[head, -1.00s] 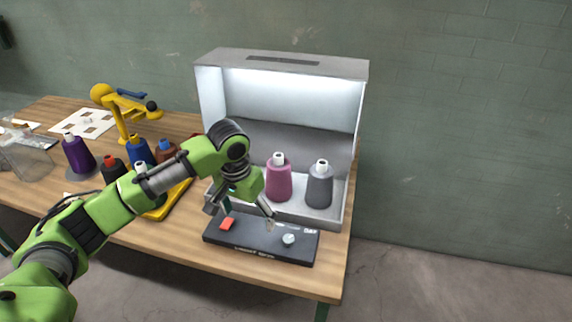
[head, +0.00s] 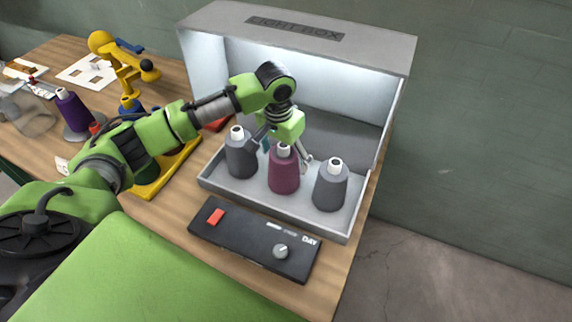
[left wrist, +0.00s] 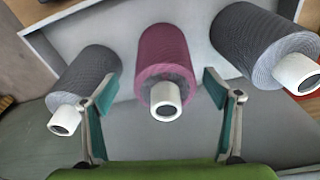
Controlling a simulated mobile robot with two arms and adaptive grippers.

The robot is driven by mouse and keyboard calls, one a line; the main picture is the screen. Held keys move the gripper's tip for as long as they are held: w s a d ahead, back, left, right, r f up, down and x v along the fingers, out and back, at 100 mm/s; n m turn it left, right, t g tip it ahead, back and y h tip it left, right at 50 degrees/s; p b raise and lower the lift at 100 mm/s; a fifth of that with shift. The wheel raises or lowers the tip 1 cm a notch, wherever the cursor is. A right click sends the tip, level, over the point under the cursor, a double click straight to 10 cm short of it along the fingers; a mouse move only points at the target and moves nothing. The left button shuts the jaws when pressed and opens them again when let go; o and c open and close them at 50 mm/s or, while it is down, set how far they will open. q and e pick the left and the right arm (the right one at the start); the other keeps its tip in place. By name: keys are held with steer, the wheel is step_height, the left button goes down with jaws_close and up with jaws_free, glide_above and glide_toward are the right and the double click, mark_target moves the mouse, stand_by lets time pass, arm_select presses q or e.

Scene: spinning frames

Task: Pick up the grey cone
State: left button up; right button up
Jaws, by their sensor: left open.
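Two grey cones with white tips stand in the light box tray, a left one (head: 240,157) and a right one (head: 331,188). A plum cone (head: 284,174) stands between them. My left gripper (head: 284,149) is open and empty at the plum cone's top, partly hidden behind it. In the left wrist view its open fingers (left wrist: 158,84) frame the plum cone (left wrist: 163,62). One grey cone (left wrist: 82,80) is at the left there, its tip beside the left finger. The other grey cone (left wrist: 255,42) is at the upper right. My right gripper is out of view.
The light box (head: 300,27) has a roof and side walls around the cones. A black control panel (head: 255,240) with a red switch and a knob lies in front. A yellow stand (head: 126,80) and a purple cone (head: 73,112) are at the left.

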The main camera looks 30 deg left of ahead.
arm_select(q)
steer(key=f, duration=0.2)
steer(key=w+f+p, duration=0.1)
steer(key=f, duration=0.2)
steer(key=shift+w+a+f, duration=0.1)
steer(key=shift+a, duration=0.1)
steer(key=shift+c, duration=0.5)
steer(key=c, duration=1.6)
